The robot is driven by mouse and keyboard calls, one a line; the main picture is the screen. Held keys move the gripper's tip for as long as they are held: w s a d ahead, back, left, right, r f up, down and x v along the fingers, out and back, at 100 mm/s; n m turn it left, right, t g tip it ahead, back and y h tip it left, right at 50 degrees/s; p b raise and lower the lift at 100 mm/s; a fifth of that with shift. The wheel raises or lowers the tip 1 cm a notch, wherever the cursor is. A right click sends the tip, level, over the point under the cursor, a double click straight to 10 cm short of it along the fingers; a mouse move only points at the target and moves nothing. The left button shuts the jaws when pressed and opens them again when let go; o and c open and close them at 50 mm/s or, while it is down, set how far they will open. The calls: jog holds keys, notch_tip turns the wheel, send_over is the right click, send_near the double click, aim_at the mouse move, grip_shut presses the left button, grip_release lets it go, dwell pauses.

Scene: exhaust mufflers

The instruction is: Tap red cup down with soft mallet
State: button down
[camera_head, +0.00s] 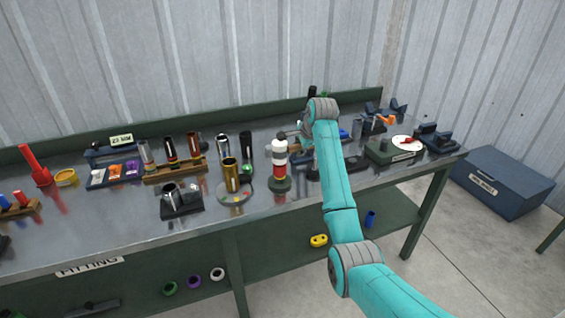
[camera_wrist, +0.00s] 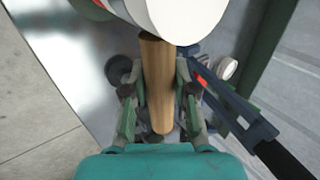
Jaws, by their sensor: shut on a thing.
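My gripper (camera_wrist: 159,88) is shut on the wooden handle of the soft mallet (camera_wrist: 158,75), between its two fingers. The mallet's white head (camera_wrist: 182,16) fills the top of the wrist view. In the head view my gripper (camera_head: 303,132) is partly hidden by my arm. The red cup sits on a dark green round base (camera_head: 279,185). The mallet's lower face looks at or just above the cup; I cannot tell whether they touch.
A brass cylinder (camera_head: 231,174) on a round plate and a dark fixture (camera_head: 181,201) stand to the left. A wooden rack of tubes (camera_head: 174,172) is behind them. A green box with a white disc (camera_head: 407,144) is on the right. Bare metal tabletop (camera_head: 110,222) lies front left.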

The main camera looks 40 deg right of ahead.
jog(key=shift+f, duration=0.85)
jog(key=shift+r, duration=3.8)
notch_tip(320, 180, down, 8)
jog(key=shift+r, duration=3.85)
